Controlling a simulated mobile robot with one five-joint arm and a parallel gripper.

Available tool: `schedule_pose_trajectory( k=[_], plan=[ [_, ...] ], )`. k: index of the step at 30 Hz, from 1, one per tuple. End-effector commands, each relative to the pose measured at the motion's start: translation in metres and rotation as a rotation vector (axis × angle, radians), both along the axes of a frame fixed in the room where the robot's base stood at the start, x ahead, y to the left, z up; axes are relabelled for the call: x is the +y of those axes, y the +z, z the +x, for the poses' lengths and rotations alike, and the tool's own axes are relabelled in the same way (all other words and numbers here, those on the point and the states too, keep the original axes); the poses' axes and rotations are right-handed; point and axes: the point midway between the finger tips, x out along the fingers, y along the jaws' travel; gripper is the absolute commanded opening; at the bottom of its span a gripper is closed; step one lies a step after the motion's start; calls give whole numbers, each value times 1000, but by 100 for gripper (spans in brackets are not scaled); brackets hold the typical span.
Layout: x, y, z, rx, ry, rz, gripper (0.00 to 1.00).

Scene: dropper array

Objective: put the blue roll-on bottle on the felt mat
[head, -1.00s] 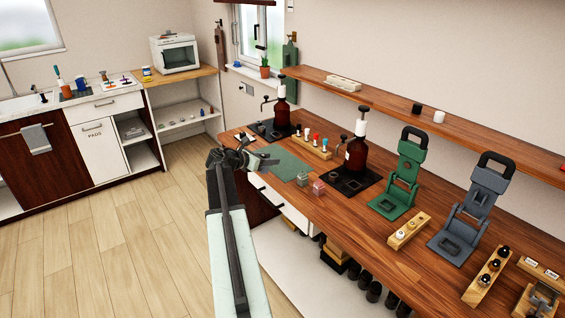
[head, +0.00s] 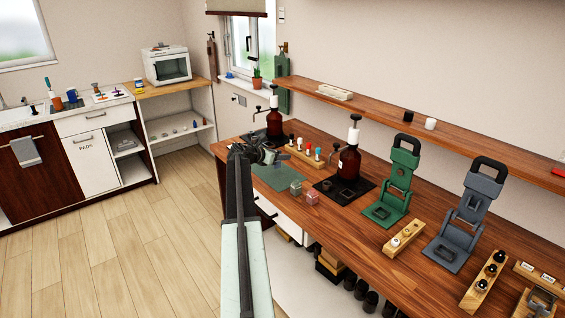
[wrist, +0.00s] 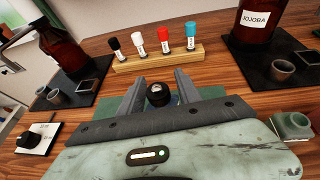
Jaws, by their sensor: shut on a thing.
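My gripper (wrist: 158,88) is shut on a small bottle with a round dark top (wrist: 157,97). The green felt mat (wrist: 215,93) lies on the wooden counter behind and below my fingers in the wrist view. In the head view the mat (head: 272,179) shows just past my gripper (head: 262,153), partly covered by the arm. I cannot tell whether the held bottle touches the mat.
A wooden rack (wrist: 160,60) with black, white, red and blue capped bottles stands behind the mat. Brown pump bottles (head: 349,162) (wrist: 62,48) stand on dark trays either side.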

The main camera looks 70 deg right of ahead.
Motion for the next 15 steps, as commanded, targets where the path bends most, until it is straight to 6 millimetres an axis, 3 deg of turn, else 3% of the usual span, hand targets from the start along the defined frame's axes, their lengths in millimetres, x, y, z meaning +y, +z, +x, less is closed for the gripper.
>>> schedule_pose_trajectory(
  k=[3,11,15],
  plan=[
    [-12,-4,-1,0,0,0,0],
    [-9,-38,-2,0,-1,0,0],
    [-9,-37,-2,0,-1,0,0]
  ],
)
